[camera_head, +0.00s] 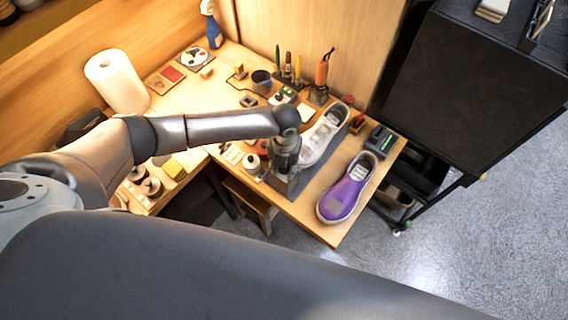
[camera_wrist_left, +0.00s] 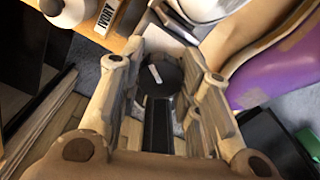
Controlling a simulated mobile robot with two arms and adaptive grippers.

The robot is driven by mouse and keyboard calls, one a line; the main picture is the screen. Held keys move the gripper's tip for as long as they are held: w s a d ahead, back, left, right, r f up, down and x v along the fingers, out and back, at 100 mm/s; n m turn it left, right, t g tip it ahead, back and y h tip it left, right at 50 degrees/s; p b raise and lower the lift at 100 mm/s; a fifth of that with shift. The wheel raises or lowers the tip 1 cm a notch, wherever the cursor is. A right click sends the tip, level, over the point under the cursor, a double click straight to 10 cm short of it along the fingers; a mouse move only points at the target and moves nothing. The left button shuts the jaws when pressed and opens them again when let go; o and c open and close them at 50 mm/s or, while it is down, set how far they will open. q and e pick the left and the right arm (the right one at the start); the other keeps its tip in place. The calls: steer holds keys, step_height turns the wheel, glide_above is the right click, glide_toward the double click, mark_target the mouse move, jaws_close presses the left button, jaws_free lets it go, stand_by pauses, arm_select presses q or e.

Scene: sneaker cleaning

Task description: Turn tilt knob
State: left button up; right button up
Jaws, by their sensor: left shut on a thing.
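The tilt knob (camera_wrist_left: 160,72) is a dark round knob with a white mark, seen between my fingers in the left wrist view. My left gripper (camera_wrist_left: 172,88) is shut on it, one finger on each side. In the head view my left gripper (camera_head: 284,158) points down at the near side of the grey stand (camera_head: 300,175) and hides the knob. A white sneaker (camera_head: 324,134) rests on top of the stand, tilted. My right gripper is not in view.
A purple sneaker (camera_head: 346,188) lies close to the right of the stand. A small white round container (camera_head: 251,162) stands to its left. Pots of tools (camera_head: 319,92) stand behind. The table's front edge (camera_head: 300,223) is close to the stand. A black cabinet (camera_head: 470,80) is at right.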

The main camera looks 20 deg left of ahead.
arm_select(q)
steer(key=shift+n, duration=1)
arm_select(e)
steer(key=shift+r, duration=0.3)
arm_select(q)
steer(key=n, duration=0.4)
steer(key=o, duration=0.8)
steer(key=shift+r, duration=2.5)
